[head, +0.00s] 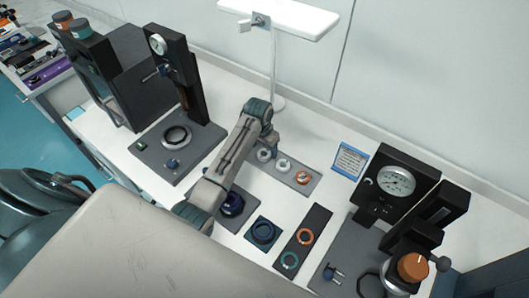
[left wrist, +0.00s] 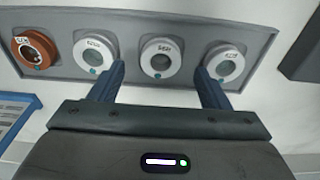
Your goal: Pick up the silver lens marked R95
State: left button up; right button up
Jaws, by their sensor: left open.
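A grey lens tray (head: 310,186) lies on the white table, and it also shows in the left wrist view (left wrist: 258,20). In that wrist view it holds a row of lenses: an orange one (left wrist: 35,48) and three silver ones, at the left (left wrist: 97,54), in the middle (left wrist: 160,58) and at the right (left wrist: 224,64). Their small labels are too blurred to read surely, so I cannot tell which is R95. My left gripper (left wrist: 160,84) is open, its fingers on either side of the middle silver lens, with nothing gripped. In the head view my left gripper (head: 272,143) partly covers the tray.
A blue-edged card (head: 349,161) stands right of the tray. A lamp pole (head: 273,65) stands behind.

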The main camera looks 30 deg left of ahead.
aim_at(264, 155)
pick_arm(q)
jog(key=shift+w+f+p, duration=0.1)
jog(key=shift+f+p, duration=0.2)
jog(key=shift+f, duration=1.15)
jog(key=c, duration=1.1)
jog(key=shift+o, duration=0.2)
pick_arm(e)
jog(key=shift+w+a+r, duration=0.2)
jog(key=shift+a+r, duration=0.05)
jog(key=shift+r, duration=0.5)
